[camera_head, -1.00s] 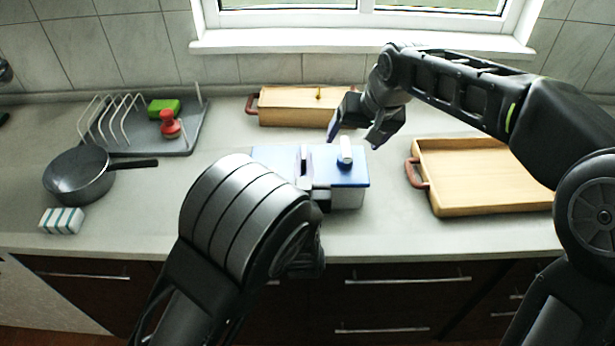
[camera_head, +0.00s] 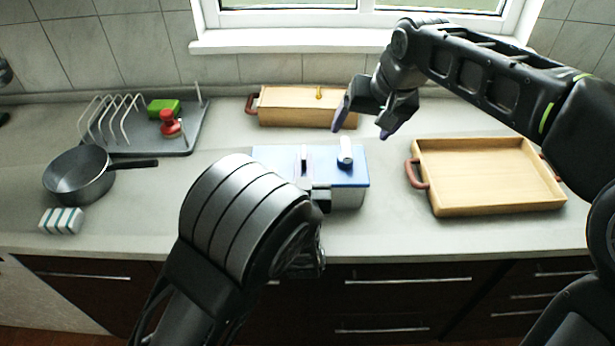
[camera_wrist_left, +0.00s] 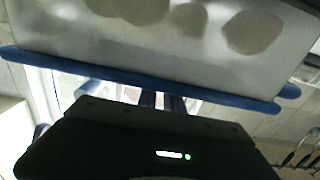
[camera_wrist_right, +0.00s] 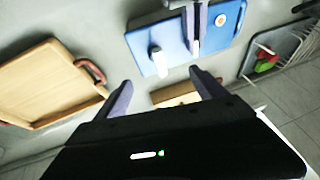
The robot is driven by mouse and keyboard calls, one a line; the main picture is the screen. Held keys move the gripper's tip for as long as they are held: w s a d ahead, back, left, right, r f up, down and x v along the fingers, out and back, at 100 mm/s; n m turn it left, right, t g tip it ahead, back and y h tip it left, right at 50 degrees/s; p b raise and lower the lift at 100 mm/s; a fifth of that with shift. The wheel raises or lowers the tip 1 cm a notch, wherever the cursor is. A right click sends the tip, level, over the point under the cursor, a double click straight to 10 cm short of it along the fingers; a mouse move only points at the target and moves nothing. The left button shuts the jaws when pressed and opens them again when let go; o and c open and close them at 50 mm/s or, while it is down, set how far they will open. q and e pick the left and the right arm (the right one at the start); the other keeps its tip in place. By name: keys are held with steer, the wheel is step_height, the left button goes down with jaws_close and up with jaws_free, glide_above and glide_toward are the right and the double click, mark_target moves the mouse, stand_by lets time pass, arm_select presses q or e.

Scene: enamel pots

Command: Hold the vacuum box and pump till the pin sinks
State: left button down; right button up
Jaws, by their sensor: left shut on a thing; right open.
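The vacuum box (camera_head: 348,198) is a pale container with a blue lid, on the counter in front of me. A white pump knob (camera_head: 345,152) stands up from the lid; it also shows in the right wrist view (camera_wrist_right: 157,60). An orange-red spot in a white ring, perhaps the pin (camera_wrist_right: 220,19), is on the lid; its height cannot be told. My left gripper (camera_head: 304,157) is shut on the box, its fingers at the lid beside the knob. My right gripper (camera_head: 362,129) is open and empty, above and behind the knob, apart from it.
A wooden tray (camera_head: 485,207) lies right of the box and a long wooden box (camera_head: 290,112) behind it. At left are a dark pan (camera_head: 78,178), a striped sponge (camera_head: 62,221) and a grey rack (camera_head: 180,145) holding a red item (camera_head: 170,125) and a green block (camera_head: 163,106).

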steer(key=v, duration=1)
arm_select(q)
steer(key=c, duration=1.4)
jaws_free()
steer(key=s, duration=1.2)
arm_select(e)
steer(key=shift+r, duration=0.1)
